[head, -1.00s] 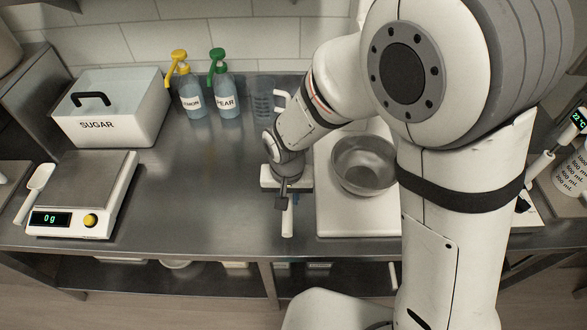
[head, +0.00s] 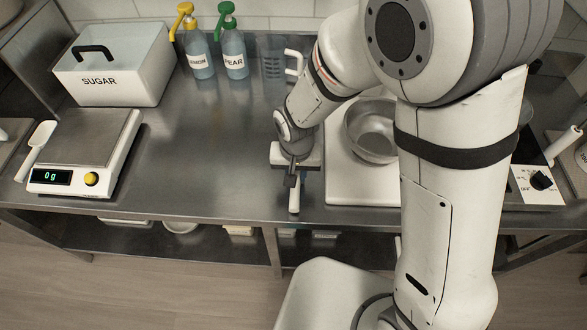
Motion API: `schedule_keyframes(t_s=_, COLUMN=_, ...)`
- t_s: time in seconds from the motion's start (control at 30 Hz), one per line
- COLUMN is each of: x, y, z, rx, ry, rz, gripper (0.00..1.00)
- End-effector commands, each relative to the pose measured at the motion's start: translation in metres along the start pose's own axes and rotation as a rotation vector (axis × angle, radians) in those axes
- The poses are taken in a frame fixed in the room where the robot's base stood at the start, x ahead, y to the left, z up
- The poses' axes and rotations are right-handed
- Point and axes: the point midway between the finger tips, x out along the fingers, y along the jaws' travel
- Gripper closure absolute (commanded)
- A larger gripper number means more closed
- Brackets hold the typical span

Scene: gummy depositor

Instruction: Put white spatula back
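A thin white handle (head: 294,200), which looks like the white spatula's, shows under my gripper (head: 291,180) beside the left edge of the white board. Its near end points to the counter's front edge, and the rest is hidden by my gripper. My gripper points down with its dark fingers at or just above the handle. I cannot tell whether they are closed on it, or whether the handle rests on the counter.
A metal bowl (head: 369,132) stands on the white board (head: 362,188), partly behind my arm. A clear jug (head: 273,62), two bottles (head: 199,55), a sugar box (head: 112,65), a scale (head: 84,150) and a white scoop (head: 38,146) stand around. The middle-left counter (head: 195,150) is clear.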

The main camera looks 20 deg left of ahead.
Motion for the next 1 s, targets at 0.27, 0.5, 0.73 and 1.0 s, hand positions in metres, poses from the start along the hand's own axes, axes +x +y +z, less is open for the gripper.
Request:
schedule_keyframes(t_s=0.27, x=0.0, y=0.0, z=0.0, rx=0.0, ry=0.0, rz=0.0, gripper=1.0)
schedule_keyframes(t_s=0.5, x=0.003, y=0.0, z=0.0, rx=-0.001, ry=0.0, rz=0.0, gripper=1.0)
schedule_keyframes(t_s=0.73, x=0.008, y=-0.001, z=0.0, rx=-0.001, ry=0.0, rz=0.0, gripper=1.0)
schedule_keyframes(t_s=1.0, x=0.011, y=-0.001, z=0.001, rx=-0.001, ry=0.0, rz=0.0, gripper=0.75)
